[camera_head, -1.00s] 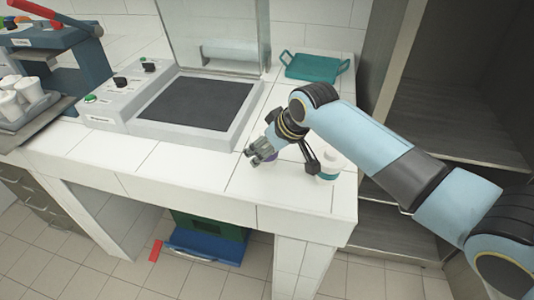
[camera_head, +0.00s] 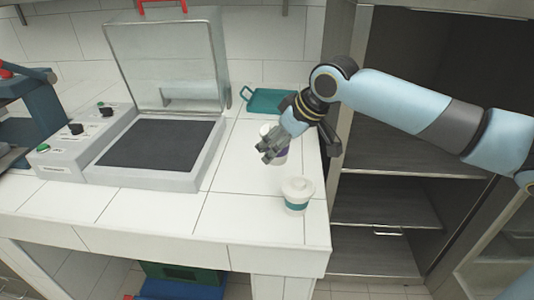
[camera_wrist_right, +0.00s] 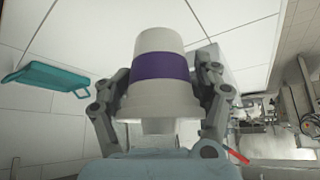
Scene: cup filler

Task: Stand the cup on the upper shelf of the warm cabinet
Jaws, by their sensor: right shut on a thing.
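A white cup with a purple band (camera_head: 281,157) is held in my right gripper (camera_head: 268,151) over the right part of the counter. In the right wrist view the purple-banded cup (camera_wrist_right: 160,66) sits between the two fingers of my right gripper (camera_wrist_right: 160,98), which are shut on its sides. In the head view the gripper and wrist hide part of the cup, and I cannot tell if it is clear of the counter. The warm cabinet stands open on the right, with an upper shelf (camera_head: 420,156) and a lower shelf (camera_head: 375,213). My left gripper is not in view.
A teal tray (camera_head: 272,101) lies behind. A machine with a dark plate (camera_head: 160,143) and raised clear lid fills the left.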

